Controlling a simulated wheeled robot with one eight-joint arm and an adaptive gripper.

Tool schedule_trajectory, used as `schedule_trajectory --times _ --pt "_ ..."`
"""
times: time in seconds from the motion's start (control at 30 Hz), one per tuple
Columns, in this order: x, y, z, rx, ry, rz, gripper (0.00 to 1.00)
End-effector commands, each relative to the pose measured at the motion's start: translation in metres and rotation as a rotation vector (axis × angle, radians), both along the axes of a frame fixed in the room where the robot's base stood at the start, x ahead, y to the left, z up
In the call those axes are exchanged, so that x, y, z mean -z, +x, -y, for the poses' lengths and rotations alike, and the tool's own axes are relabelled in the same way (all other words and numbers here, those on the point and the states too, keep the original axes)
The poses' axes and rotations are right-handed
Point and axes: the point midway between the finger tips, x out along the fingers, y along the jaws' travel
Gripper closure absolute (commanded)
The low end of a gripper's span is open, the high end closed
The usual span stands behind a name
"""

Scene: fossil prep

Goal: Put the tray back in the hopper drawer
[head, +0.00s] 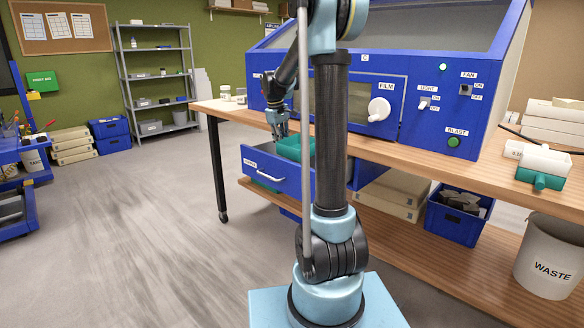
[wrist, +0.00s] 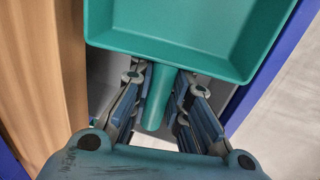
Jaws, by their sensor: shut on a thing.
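The teal tray (wrist: 180,55) has raised walls and a round handle (wrist: 158,95), which lies between my fingers in the wrist view. My gripper (wrist: 157,85) is shut on this handle. In the head view my gripper (head: 280,133) points down over the open blue hopper drawer (head: 265,170), and the tray (head: 291,149) shows at or just above the drawer's opening, partly behind my arm. I cannot tell whether the tray rests on the drawer floor. The drawer is pulled out below the bench, with a pale handle on its front.
The blue cabinet (head: 420,100) with switches and a white knob stands on the wooden bench (head: 400,153). Below are beige boxes (head: 392,192), a blue bin (head: 459,214) of fragments and a waste bucket (head: 548,258). The floor left of the drawer is clear.

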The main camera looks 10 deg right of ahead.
Motion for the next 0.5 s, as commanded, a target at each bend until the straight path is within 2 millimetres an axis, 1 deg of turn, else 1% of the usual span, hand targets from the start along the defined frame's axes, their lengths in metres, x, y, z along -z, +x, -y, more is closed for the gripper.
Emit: schedule_trajectory --times 0.03,0.3,0.4,0.5 --pt "0.012 0.0 0.0 0.0 0.0 0.0 1.0" --pt "0.068 0.0 0.0 0.0 0.0 0.0 1.0" --pt "0.083 0.0 0.0 0.0 0.0 0.0 1.0" --pt "0.091 0.0 0.0 0.0 0.0 0.0 1.0"
